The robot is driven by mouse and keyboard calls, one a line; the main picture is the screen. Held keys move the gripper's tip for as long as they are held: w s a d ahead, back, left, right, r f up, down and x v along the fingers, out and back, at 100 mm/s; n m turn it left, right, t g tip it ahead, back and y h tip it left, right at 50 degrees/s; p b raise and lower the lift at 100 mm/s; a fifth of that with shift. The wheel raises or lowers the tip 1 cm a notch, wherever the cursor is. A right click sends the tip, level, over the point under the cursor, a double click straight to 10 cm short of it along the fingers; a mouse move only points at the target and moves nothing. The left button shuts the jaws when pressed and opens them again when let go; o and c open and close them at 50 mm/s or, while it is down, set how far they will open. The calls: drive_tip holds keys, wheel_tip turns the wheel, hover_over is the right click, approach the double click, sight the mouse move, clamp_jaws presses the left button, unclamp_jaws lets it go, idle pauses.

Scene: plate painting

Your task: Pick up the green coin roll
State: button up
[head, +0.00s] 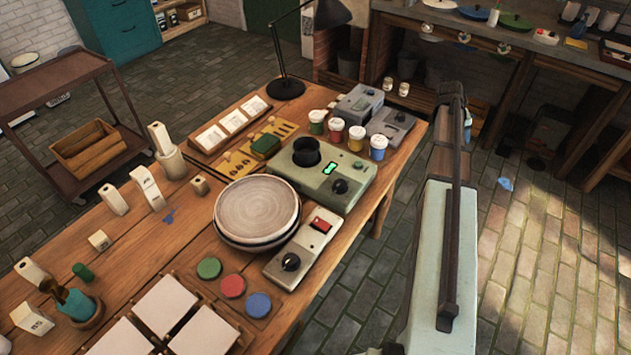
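A small dark green cylinder, which looks like the green coin roll (83,272), lies on the left part of the wooden table. It is apart from the things around it. My arm rises at the right of the view, beyond the table's right edge.
A brown pot with teal contents (88,316) and several cream blocks (99,240) stand near the roll. Stacked plates (257,208), a green disc (209,267), a red disc (232,286) and a switch box (290,262) lie to the right.

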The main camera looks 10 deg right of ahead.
drive_tip(key=w+a+r+n+t, duration=0.15)
drive_tip(key=w+a, duration=0.25)
drive_tip(key=a, duration=0.5)
drive_tip(key=w+a+r+n, duration=0.2)
drive_tip(key=w+a+n, duration=0.1)
drive_tip(key=a, duration=0.6)
drive_tip(key=w+a+r+n, duration=0.2)
drive_tip(key=w+a, duration=0.2)
drive_tip(key=a, duration=0.5)
drive_tip(key=a+r+n+t+h, duration=0.1)
drive_tip(key=a+r+n, duration=0.15)
drive_tip(key=a, duration=1.05)
drive_tip(key=a+r+n+t, duration=0.1)
drive_tip(key=a+r+n, duration=0.15)
drive_tip(key=a, duration=1.05)
drive_tip(key=n+g+y, duration=0.4)
drive_tip(key=n+y, duration=0.2)
drive_tip(key=n, duration=0.2)
hover_over(77, 267)
wheel_tip(77, 267, down, 2)
drive_tip(key=f, duration=0.7)
drive_tip(key=shift+s+a+f, duration=0.15)
drive_tip(key=shift+s+f, duration=0.15)
drive_tip(key=shift+f, duration=0.05)
drive_tip(key=shift+w+f, duration=0.15)
drive_tip(key=shift+f, duration=1.4)
drive_tip(key=shift+w+f, duration=0.15)
drive_tip(key=shift+f, duration=1.4)
